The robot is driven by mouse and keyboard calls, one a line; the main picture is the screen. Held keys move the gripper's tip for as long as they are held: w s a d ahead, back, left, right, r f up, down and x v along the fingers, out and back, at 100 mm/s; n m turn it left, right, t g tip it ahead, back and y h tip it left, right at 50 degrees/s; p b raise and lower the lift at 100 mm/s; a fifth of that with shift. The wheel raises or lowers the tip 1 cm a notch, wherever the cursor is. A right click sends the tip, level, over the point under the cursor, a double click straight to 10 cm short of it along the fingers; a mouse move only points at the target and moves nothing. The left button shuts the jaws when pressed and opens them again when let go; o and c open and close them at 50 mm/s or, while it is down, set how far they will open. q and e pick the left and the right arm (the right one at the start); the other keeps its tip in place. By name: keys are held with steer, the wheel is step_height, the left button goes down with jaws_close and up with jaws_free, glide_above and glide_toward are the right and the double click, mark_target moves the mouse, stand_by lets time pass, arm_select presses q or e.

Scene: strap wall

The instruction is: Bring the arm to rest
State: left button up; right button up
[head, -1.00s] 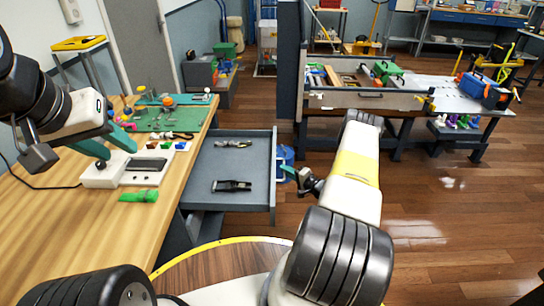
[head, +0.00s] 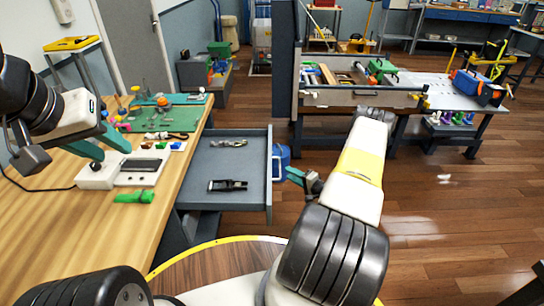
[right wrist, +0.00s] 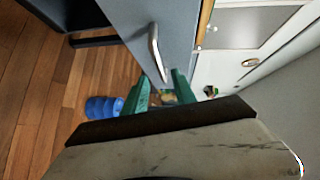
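My left gripper (head: 110,153), with teal fingers, is over the workbench, by a white device with a grey panel (head: 144,165). Its fingers look spread apart, and I see nothing held between them. My right arm reaches forward over the floor, with its gripper (head: 291,175) just right of the open drawer (head: 200,197). In the right wrist view the two teal fingertips (right wrist: 160,84) stand apart with nothing gripped. The drawer's metal handle (right wrist: 153,48) is just beyond them; I cannot tell any contact.
The drawer holds a black buckle-like piece (head: 228,185) and a metallic piece (head: 229,143). A blue container (head: 281,160) stands behind the drawer's right side. A green block (head: 134,197) lies on the workbench (head: 60,230). Floor at the right is clear.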

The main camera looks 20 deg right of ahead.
steer(key=shift+v, duration=0.95)
